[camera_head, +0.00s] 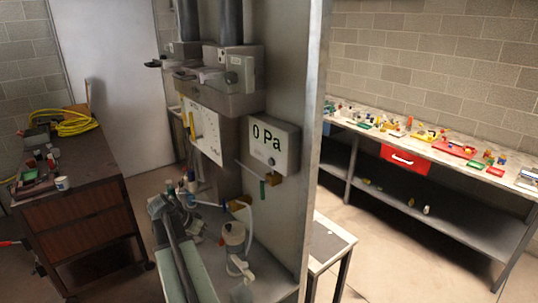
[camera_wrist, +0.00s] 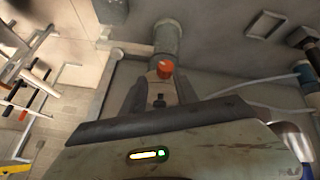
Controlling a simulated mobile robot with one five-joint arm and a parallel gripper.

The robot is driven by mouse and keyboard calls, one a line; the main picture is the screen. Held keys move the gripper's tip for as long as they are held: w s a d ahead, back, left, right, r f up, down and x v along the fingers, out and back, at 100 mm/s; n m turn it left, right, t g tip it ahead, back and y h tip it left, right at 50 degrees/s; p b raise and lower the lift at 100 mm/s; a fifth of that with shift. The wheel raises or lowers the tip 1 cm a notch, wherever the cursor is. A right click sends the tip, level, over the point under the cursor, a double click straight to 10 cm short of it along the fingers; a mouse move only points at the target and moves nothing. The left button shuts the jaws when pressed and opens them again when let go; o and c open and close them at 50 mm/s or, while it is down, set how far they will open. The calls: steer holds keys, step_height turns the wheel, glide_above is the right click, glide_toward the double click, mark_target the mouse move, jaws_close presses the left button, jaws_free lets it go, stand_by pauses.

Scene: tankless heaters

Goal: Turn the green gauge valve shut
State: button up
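The green gauge valve (camera_head: 262,191) is a small green handle in the head view. It hangs below the white gauge box (camera_head: 272,146), which reads "0 Pa", close to a small brass-coloured fitting (camera_head: 273,179). The handle looks roughly upright. My gripper (camera_wrist: 160,80) shows in the wrist view with its two grey fingers apart and nothing clearly held between them. An orange-red round piece (camera_wrist: 165,69) shows near the fingertips, in front of a grey pipe; whether they touch it I cannot tell. I cannot make out the green valve in the wrist view.
A grey upright panel (camera_head: 314,130) carries the gauge. A cluttered shelf with a white jug-like item (camera_head: 234,236) lies below it. A dark wooden cabinet (camera_head: 85,215) stands left, and a long bench (camera_head: 380,130) with several small items stands right.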

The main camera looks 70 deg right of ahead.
mark_target(262, 190)
steer(key=s+d+r+m+g+p, duration=0.1)
steer(key=s+d+r+m+p, duration=0.1)
steer(key=s+d+r+p, duration=0.3)
steer(key=s+d+r+m+g+p, duration=0.1)
steer(key=s+d+r+m+p, duration=0.2)
steer(key=r, duration=0.5)
steer(key=s+d+r+m+g+p, duration=0.1)
steer(key=s+d+r+p, duration=0.2)
steer(key=s+r+p, duration=0.25)
steer(key=d+b+x, duration=0.1)
steer(key=b+x, duration=0.5)
steer(key=x, duration=0.1)
steer(key=shift+d+b, duration=0.15)
steer(key=shift+b, duration=0.15)
steer(key=shift+s+r, duration=0.1)
steer(key=shift+s, duration=0.05)
jaws_close()
